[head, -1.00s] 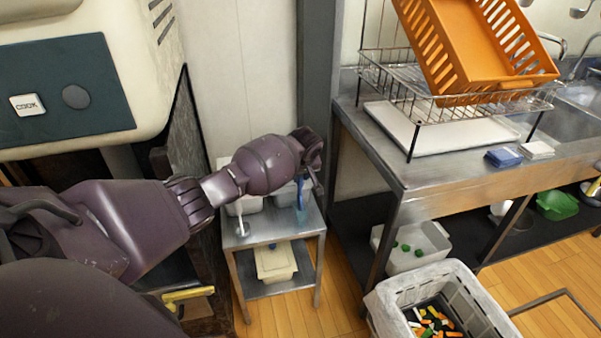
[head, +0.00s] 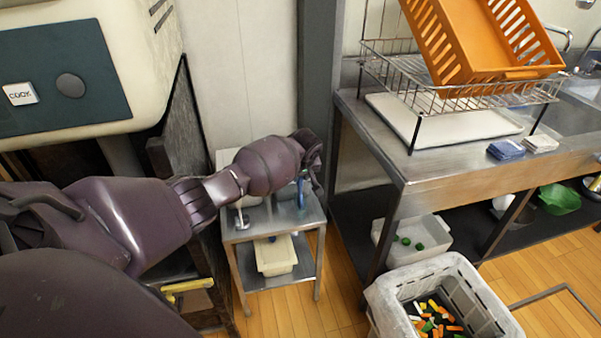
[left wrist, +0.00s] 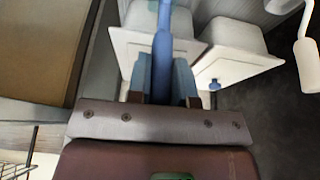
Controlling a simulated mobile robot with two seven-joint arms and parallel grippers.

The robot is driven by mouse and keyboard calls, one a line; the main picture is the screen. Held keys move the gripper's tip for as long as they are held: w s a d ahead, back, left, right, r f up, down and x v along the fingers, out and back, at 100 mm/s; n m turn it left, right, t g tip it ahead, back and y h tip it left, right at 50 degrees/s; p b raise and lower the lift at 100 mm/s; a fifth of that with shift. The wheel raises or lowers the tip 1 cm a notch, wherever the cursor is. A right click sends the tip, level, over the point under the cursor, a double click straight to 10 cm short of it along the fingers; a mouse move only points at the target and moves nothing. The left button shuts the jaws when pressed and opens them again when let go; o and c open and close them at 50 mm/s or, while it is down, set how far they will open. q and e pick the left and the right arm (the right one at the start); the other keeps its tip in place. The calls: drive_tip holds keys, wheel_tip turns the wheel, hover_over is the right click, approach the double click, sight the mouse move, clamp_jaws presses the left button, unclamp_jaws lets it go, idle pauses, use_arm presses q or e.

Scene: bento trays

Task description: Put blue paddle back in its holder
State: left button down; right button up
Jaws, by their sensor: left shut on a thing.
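My left gripper (left wrist: 160,90) is shut on the blue paddle (left wrist: 162,52); its two blue-grey fingers stand on either side of the handle. In the head view the blue paddle (head: 301,190) shows as a thin upright blue piece under my left gripper (head: 306,180), over the right part of a small steel table (head: 285,232). My wrist hides much of it. I cannot clearly make out the paddle's holder or whether the paddle touches it. A small blue piece (left wrist: 214,85) shows beside the white containers in the left wrist view. My right gripper is not in view.
A white upright utensil (head: 240,217) stands at the table's left; a white one also shows in the left wrist view (left wrist: 306,62). White containers (left wrist: 233,50) sit close to the gripper. A cream tub (head: 275,258) is on the lower shelf. A steel counter (head: 420,180) is at right.

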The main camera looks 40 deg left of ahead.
use_arm(q)
drive_tip(key=shift+f+b, duration=0.35)
drive_tip(key=shift+f, duration=0.8)
